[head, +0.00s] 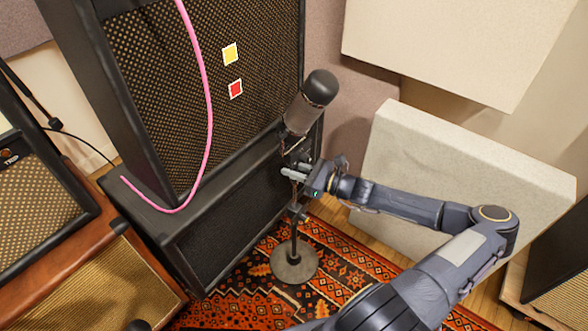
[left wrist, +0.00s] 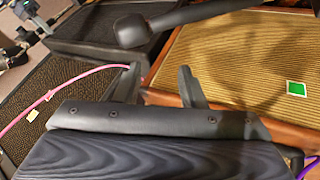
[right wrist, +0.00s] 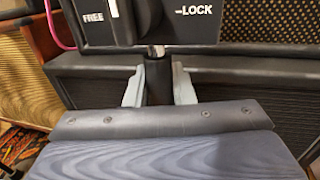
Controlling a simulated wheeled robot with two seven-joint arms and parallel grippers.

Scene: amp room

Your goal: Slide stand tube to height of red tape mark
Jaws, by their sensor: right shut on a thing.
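The microphone stand has a round grey base (head: 294,262) on the rug and a thin upright tube (right wrist: 158,82). A large dark microphone (head: 309,102) tops it, tilted. My right gripper (head: 296,172) reaches in from the right and is shut on the stand tube, below the microphone. In the right wrist view, the tube is between its fingers, under a dark clutch block (right wrist: 150,25) marked FREE and LOCK. The red tape mark (head: 235,89) is on the tall amp's grille, below a yellow mark (head: 230,54). My left gripper (left wrist: 160,80) is open and empty.
The tall amp (head: 85,70) stands close behind the stand. A pink cable (head: 208,110) hangs over its front. Brown amps (head: 90,290) are at left. A pale panel (head: 470,180) leans at right behind my arm. A green mark (left wrist: 296,89) is on a tan grille.

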